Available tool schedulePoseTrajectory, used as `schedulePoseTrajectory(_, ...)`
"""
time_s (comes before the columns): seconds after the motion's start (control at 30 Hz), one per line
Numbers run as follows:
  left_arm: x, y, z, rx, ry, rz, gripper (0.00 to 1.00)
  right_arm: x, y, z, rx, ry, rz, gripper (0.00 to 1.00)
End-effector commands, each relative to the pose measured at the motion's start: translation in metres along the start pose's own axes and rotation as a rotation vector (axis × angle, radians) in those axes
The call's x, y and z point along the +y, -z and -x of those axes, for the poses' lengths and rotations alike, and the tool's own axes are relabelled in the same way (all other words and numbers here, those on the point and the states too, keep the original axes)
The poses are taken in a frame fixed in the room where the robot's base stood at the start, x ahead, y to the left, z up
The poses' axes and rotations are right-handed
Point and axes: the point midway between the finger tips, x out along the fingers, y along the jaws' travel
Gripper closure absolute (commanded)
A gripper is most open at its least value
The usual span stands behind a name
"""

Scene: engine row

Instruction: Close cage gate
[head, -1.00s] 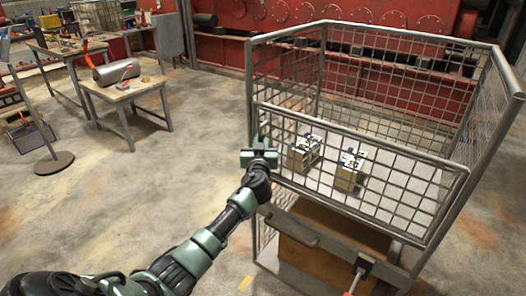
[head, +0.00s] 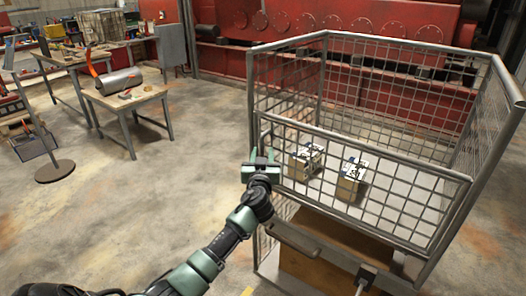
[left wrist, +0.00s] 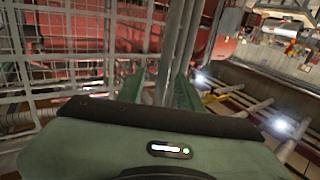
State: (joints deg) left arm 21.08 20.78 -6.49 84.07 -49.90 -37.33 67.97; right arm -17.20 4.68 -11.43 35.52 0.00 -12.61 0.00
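The wire-mesh cage (head: 488,130) stands at the right in the head view. Its low front mesh panel (head: 350,170), which looks like the gate, stands across the front below the cage's top rim. I cannot tell whether it is fully closed. A grey handle bar (head: 293,238) and a latch-like fitting (head: 366,274) sit below the panel. My left gripper (head: 262,160) is at the panel's left end, its fingers apart. In the left wrist view, grey posts (left wrist: 181,45) show between and beyond the fingers (left wrist: 160,90); contact is unclear. My right gripper is out of view.
Two small boxes (head: 306,160) (head: 350,180) sit inside the cage. A brown board or box (head: 325,262) shows low in the cage. A small table (head: 135,98) with a metal cylinder stands left. Bare concrete floor (head: 150,190) lies between. Red machinery lines the back.

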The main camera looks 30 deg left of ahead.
Motion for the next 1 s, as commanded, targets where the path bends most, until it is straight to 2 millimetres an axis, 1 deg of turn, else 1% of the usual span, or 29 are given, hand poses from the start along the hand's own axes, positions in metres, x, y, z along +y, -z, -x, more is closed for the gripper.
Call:
schedulePoseTrajectory(0.03, 0.001, -0.003, 0.01, -0.001, -0.001, 0.003, 0.64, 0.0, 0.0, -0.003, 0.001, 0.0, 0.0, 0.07)
schedulePoseTrajectory(0.2, 0.001, -0.002, 0.033, -0.001, -0.001, 0.003, 0.64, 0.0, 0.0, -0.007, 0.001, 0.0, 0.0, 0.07)
schedulePoseTrajectory(0.33, 0.001, -0.001, 0.043, 0.0, -0.001, 0.001, 0.64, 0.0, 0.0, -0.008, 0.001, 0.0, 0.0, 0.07)
schedulePoseTrajectory(0.47, 0.0, -0.001, 0.046, -0.001, 0.0, 0.0, 0.64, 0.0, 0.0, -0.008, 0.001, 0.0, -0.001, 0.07)
schedulePoseTrajectory(0.9, 0.001, 0.0, 0.046, -0.001, 0.0, 0.0, 0.64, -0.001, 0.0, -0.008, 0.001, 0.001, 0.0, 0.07)
schedulePoseTrajectory(0.97, 0.001, -0.004, 0.046, -0.007, -0.002, -0.004, 0.64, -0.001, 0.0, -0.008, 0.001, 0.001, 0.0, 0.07)
schedulePoseTrajectory(1.0, 0.002, -0.011, 0.047, -0.02, -0.006, -0.011, 0.64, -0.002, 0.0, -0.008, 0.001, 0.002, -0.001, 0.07)
